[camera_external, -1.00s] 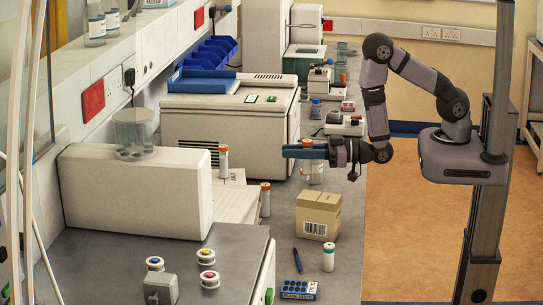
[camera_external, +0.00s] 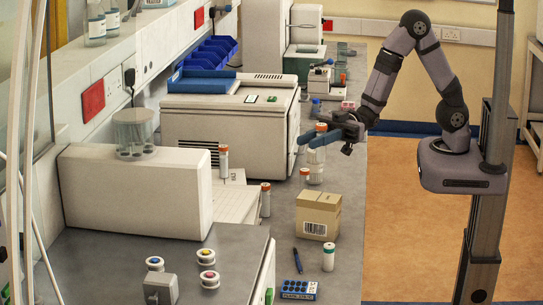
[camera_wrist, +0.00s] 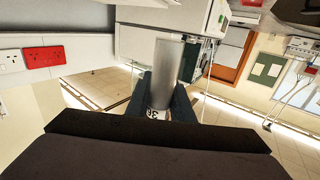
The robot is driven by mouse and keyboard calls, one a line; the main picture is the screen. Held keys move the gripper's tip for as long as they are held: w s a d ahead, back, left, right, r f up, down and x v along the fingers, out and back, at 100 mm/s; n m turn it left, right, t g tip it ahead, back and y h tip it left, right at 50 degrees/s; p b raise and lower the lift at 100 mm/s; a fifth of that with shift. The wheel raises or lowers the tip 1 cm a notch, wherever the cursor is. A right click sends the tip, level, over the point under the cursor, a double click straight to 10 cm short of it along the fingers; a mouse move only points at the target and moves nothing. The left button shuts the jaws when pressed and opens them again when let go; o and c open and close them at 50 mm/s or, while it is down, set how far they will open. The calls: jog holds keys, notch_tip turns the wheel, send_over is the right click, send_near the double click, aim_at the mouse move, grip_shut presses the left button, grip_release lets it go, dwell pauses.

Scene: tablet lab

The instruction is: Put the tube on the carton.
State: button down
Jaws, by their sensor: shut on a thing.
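My gripper (camera_external: 312,139) is shut on a tube, held above the bench behind the carton. In the external view an orange cap (camera_external: 321,127) shows just above the fingers, and a pale body seems to show below them. In the wrist view the held tube (camera_wrist: 168,66) is a grey cylinder between the two dark fingers, with part of a printed label near its near end. The tan cardboard carton (camera_external: 318,216) stands closed on the bench, with a barcode label on its front. The tube is apart from the carton.
Other orange-capped tubes stand at the left (camera_external: 223,161) and left of the carton (camera_external: 265,200). A large white instrument (camera_external: 230,122) stands at the left.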

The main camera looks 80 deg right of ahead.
aim_at(317, 161)
jog(key=shift+f+p, duration=0.5)
jog(key=shift+f, duration=2.6)
jog(key=shift+f+p, duration=0.35)
jog(key=shift+f, duration=1.5)
jog(key=shift+f, duration=0.2)
jog(key=c, duration=1.6)
grip_release()
jog(key=shift+o, duration=0.2)
jog(key=shift+r, duration=0.1)
